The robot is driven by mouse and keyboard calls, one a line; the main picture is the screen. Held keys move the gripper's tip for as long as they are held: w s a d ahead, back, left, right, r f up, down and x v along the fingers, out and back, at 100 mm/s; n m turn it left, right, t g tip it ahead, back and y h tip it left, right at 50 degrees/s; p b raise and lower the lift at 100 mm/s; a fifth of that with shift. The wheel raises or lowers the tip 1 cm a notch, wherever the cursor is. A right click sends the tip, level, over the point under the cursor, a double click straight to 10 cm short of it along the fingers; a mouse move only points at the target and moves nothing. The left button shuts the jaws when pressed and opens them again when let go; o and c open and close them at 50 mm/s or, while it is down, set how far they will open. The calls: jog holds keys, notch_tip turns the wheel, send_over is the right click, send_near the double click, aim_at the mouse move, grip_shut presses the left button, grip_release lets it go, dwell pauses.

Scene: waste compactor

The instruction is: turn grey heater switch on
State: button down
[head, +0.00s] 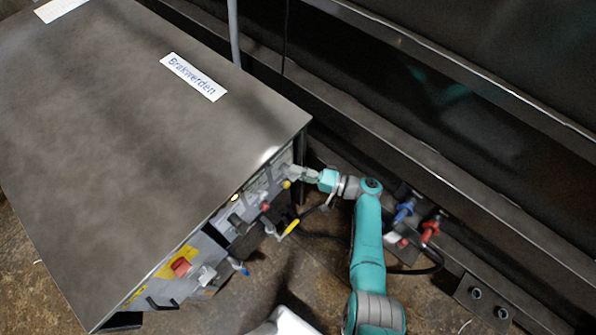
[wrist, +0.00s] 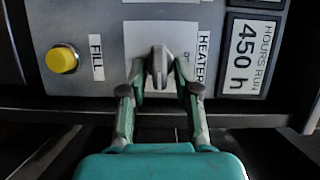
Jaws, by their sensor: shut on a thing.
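The grey heater switch (wrist: 159,66) is on the panel in the wrist view, in front of a white plate marked HEATER (wrist: 203,58). Its handle points upright in the picture. My gripper (wrist: 160,84) is shut on the switch, with one finger at each side of it. In the head view my gripper (head: 303,174) reaches the right end of the machine's front panel. The switch itself is too small to make out there.
A yellow FILL button (wrist: 62,59) is left of the switch, and an hours-run plate (wrist: 246,55) is right. In the head view, a red button (head: 181,267) and several levers line the panel. Blue (head: 404,210) and red (head: 431,229) valves stand right of my arm.

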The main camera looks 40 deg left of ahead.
jog(key=shift+f+m, duration=0.1)
jog(key=shift+m, duration=0.3)
jog(key=c, duration=1.2)
grip_release()
jog(key=shift+d, duration=0.15)
jog(key=v, duration=1.1)
jog(key=shift+w+d+f, duration=0.1)
jog(key=shift+w+d, duration=0.1)
jog(key=shift+d, duration=0.2)
